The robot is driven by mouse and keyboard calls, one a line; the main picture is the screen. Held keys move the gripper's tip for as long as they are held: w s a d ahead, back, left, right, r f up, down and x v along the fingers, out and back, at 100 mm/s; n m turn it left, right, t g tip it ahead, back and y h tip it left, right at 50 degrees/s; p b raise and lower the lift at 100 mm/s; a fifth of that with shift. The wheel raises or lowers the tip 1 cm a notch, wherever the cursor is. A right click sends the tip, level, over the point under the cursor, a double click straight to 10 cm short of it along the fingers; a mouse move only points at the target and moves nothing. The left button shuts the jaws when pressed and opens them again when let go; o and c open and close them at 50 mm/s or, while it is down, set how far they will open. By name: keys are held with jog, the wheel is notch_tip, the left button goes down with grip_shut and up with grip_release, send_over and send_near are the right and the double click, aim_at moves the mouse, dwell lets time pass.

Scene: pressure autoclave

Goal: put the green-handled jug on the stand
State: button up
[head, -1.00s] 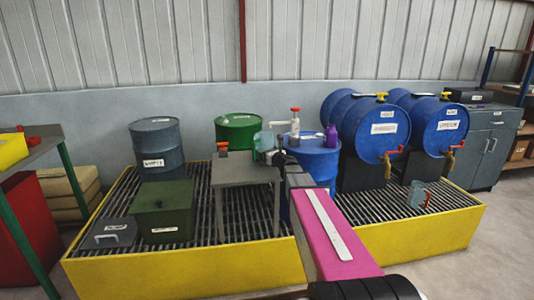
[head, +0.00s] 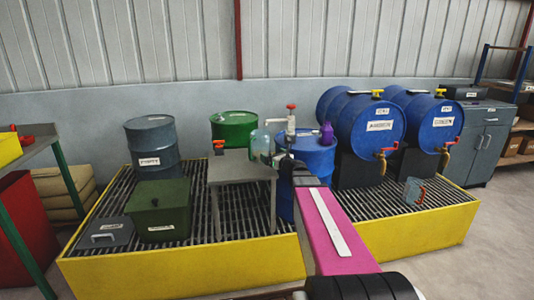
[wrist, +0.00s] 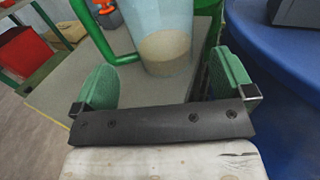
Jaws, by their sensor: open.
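The green-handled jug (head: 261,143) is clear and pale, and stands upright on the right part of the grey stand top (head: 236,170). In the wrist view the jug (wrist: 160,30) is just beyond my fingertips, with its green handle (wrist: 98,32) on the left. Its lower part looks beige; I cannot tell whether that is liquid. My gripper (wrist: 163,88) is open, with green pads wide apart and nothing held between them. In the head view my gripper (head: 284,160) is right of the jug, partly hidden by my arm.
A blue drum (head: 312,160) bearing a white pump bottle (head: 291,120) and a purple bottle (head: 327,134) stands close right of the stand. A red-handled jug (head: 413,190) is on the grating at right. An orange-red item (head: 218,145) sits at the stand's back left.

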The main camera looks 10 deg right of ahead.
jog(key=shift+v, duration=1.7)
